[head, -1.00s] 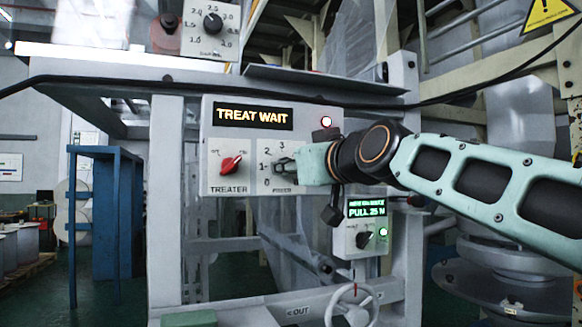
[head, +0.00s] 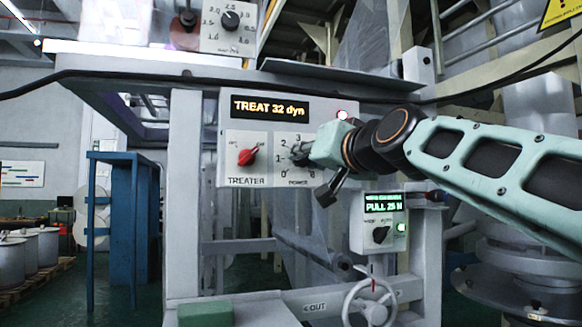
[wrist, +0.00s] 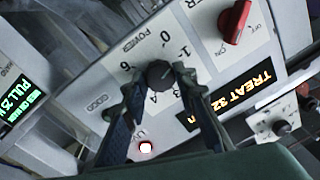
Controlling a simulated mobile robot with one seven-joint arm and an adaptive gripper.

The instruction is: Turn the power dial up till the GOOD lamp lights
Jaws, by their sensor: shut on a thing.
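The power dial (head: 299,156) is a dark knob on a white panel, mostly covered by my gripper (head: 306,154) in the head view. In the wrist view my gripper (wrist: 160,78) has its two fingers shut on the dark dial (wrist: 159,72), with scale figures around it. The display (head: 270,107) reads TREAT 32 dyn.
The red treater switch (head: 248,156) is left of the dial. A shelf edge (head: 330,80) runs above the panel.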

